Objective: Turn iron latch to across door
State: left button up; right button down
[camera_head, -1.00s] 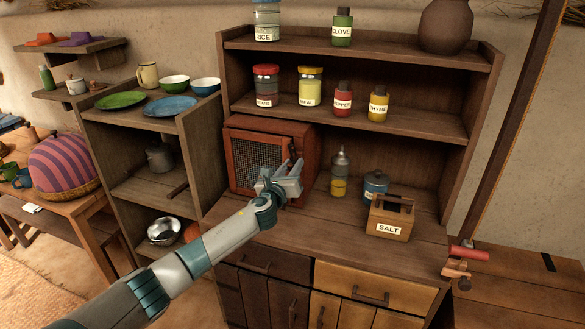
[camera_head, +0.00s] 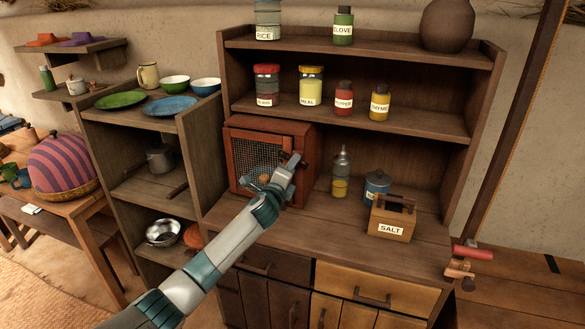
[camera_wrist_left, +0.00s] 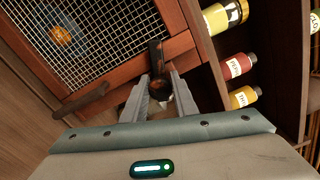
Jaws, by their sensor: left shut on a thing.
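The small reddish-brown cabinet (camera_head: 240,131) with a wire-mesh door (camera_head: 255,160) stands on the counter, its door closed. The dark iron latch (camera_wrist_left: 155,55) is on the door's wooden edge in the left wrist view. My left gripper (camera_head: 290,164) is at the door's right edge in the head view. In the left wrist view its two fingers (camera_wrist_left: 158,88) are closed around the lower end of the latch. The fingers hide part of the latch, and its exact angle to the door is hard to tell. My right gripper is not in view.
A dark handle (camera_wrist_left: 84,100) sticks out near the door in the left wrist view. Right of the cabinet stand an oil bottle (camera_head: 340,175), a blue pot (camera_head: 376,186) and a salt box (camera_head: 391,219). Jars line the shelf (camera_head: 420,132) above. Bare counter lies in front.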

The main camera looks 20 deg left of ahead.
pick_arm(q)
jog(key=shift+f+n, duration=0.1)
jog(key=shift+n, duration=1.8)
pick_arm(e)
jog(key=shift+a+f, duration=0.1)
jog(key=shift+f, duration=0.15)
pick_arm(q)
jog(key=o, duration=1.1)
jog(key=shift+c, duration=0.2)
jog(key=shift+s, duration=0.15)
jog(key=s+b, duration=0.3)
jog(key=s, duration=1.4)
jog(key=shift+a+b, duration=0.35)
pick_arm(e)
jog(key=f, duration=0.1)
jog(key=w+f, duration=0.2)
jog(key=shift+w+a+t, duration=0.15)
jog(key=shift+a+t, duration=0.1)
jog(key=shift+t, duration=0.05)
